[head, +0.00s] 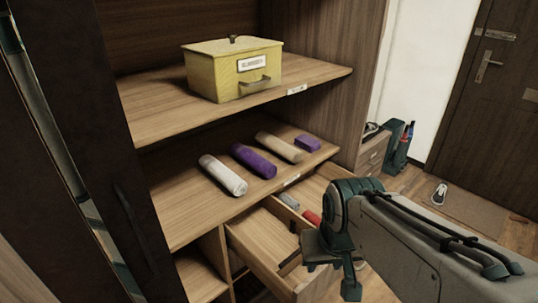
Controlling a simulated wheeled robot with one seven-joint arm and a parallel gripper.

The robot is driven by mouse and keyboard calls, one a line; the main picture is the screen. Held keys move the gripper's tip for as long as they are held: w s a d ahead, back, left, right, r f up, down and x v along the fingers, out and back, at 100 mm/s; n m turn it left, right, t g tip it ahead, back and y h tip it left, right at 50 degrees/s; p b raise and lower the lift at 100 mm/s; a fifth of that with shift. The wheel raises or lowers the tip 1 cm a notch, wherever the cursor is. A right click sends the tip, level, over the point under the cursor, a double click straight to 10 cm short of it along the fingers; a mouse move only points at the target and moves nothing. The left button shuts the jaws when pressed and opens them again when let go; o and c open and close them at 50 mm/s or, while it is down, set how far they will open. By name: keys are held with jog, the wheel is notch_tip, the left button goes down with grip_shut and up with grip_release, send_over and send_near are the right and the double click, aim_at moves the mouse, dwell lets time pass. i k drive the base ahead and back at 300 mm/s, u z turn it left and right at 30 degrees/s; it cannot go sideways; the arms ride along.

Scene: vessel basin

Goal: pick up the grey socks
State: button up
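A small grey rolled bundle (289,201), which looks like the grey socks, lies at the back of the open drawer (258,240). A red bundle (311,217) lies to its right, and a small dark item (293,227) is nearer the drawer's middle. My gripper (331,275) hangs over the front right part of the drawer, nearer to me than the grey bundle. Its fingers appear apart, with nothing seen between them. My wrist and arm hide the drawer's right part.
A shelf above the drawer holds a white roll (223,175), a purple roll (254,160), a beige roll (279,147) and a purple block (307,144). A yellow box (232,69) stands on the upper shelf. A dark cabinet door (95,150) is at left. Floor shows at right.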

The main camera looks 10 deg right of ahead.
aim_at(286, 198)
jog(key=z, duration=2.2)
jog(key=i, duration=1.75)
jog(key=u, duration=3.95)
jog(key=i, duration=0.25)
jog(key=z, duration=0.05)
